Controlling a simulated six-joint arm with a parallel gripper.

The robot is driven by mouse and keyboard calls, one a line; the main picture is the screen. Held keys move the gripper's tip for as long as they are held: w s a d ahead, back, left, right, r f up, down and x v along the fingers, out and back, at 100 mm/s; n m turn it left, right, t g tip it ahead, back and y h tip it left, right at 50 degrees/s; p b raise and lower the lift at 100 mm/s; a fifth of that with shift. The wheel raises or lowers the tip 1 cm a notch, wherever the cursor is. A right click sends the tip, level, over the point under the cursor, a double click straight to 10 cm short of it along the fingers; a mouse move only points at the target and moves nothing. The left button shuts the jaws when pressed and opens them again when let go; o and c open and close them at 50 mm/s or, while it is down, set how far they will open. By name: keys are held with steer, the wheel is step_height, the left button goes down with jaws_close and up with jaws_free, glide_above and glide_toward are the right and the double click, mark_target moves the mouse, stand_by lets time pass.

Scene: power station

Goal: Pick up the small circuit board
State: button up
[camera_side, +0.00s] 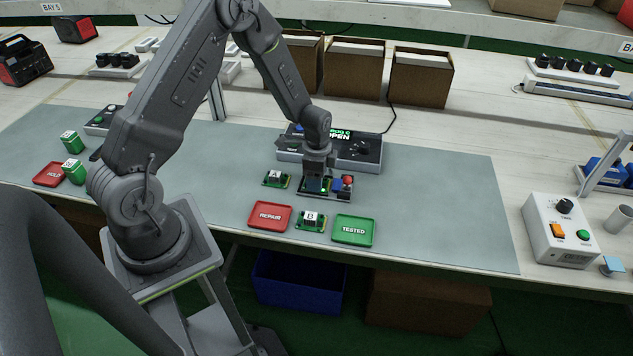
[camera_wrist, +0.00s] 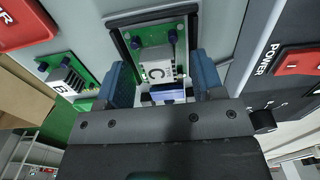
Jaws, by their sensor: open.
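My gripper (camera_side: 317,178) is low over the test fixture (camera_side: 341,187), in front of the grey console. In the wrist view my gripper (camera_wrist: 163,80) is open, with a blue finger on each side of a small green circuit board (camera_wrist: 150,35). This board carries a white block marked C and lies in a dark frame. I cannot tell whether the fingers touch it. Two other small green boards with white blocks lie on the mat, one left of the fixture (camera_side: 277,179) and one between the trays (camera_side: 311,221).
A red REPAIR tray (camera_side: 270,217) and a green TESTED tray (camera_side: 353,230) lie in front. The console (camera_side: 290,154) behind has a screen reading OPEN. A red HOLD tray (camera_side: 50,175) is far left. The right part of the grey mat (camera_side: 450,210) is clear.

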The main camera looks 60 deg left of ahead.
steer(key=shift+c, duration=0.3)
steer(key=c, duration=1)
steer(key=shift+o, duration=0.2)
steer(key=shift+r, duration=0.15)
